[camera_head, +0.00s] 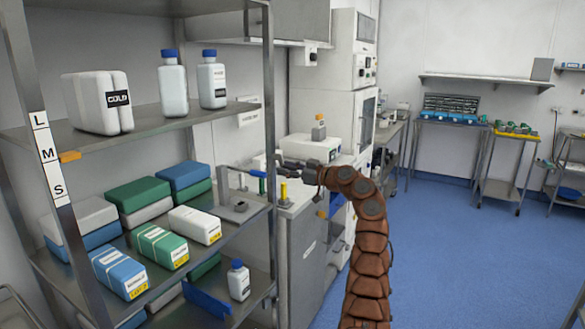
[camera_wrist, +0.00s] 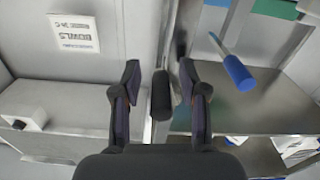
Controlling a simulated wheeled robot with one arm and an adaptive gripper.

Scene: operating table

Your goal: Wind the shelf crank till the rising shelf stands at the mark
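The metal shelf unit (camera_head: 150,136) stands at the left. Its front post carries a white strip (camera_head: 47,155) marked L, M, S from top to bottom. An orange pointer (camera_head: 69,156) sits beside the M, just below the upper shelf's front edge. A blue handle (camera_head: 258,174), seemingly the crank's, shows near the right post, left of my gripper (camera_head: 288,170). In the wrist view the blue grip (camera_wrist: 238,73) on a thin metal rod lies right of my gripper (camera_wrist: 160,85), apart from it. My fingers are spread. A dark oblong shape between them is unclear.
The upper shelf bears a white pack (camera_head: 97,102) and two blue-capped bottles (camera_head: 212,82). Boxes in several colours (camera_head: 160,245) fill the lower shelf. A grey cabinet (camera_head: 302,262) stands close by my gripper. Blue floor (camera_head: 450,250) is clear at right.

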